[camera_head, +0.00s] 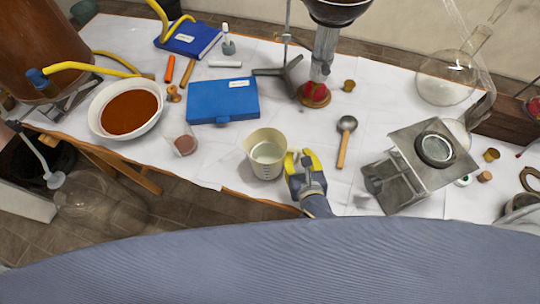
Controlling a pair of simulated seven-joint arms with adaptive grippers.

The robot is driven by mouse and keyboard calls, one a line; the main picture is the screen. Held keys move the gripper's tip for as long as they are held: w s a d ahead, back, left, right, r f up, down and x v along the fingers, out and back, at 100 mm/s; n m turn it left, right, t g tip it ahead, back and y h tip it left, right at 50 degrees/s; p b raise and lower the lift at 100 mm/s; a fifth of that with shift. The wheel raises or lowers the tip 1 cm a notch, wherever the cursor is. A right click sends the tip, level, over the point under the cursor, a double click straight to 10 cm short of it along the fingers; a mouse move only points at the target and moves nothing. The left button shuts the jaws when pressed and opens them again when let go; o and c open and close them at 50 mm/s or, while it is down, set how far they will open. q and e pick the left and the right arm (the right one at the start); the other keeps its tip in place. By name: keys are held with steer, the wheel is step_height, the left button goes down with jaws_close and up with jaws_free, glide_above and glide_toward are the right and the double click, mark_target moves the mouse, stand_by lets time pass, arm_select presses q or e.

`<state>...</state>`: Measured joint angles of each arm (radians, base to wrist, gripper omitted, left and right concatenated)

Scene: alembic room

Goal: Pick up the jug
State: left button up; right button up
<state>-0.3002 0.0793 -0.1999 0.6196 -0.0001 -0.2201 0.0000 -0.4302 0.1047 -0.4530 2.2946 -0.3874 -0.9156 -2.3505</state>
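The jug (267,155) is a cream-coloured, open-topped vessel with measuring marks on its side. It stands upright on the white-covered table, near the front edge. My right gripper (301,157), with yellow finger pads, is just to the right of the jug, low over the table. Its two fingers look spread apart. The jug's handle is not clearly seen, and I cannot tell whether a finger touches the jug. My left gripper is not in view.
On the white-covered table (225,172), a small glass beaker (184,144) and blue case (222,101) lie left of the jug. A wooden-handled ladle (345,140) and metal device (400,178) are to the right. A white bowl (97,116) of red-brown powder stands at the left.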

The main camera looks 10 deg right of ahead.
jaws_close()
stand_by(0.3)
steer(key=shift+r, duration=0.15)
stand_by(0.4)
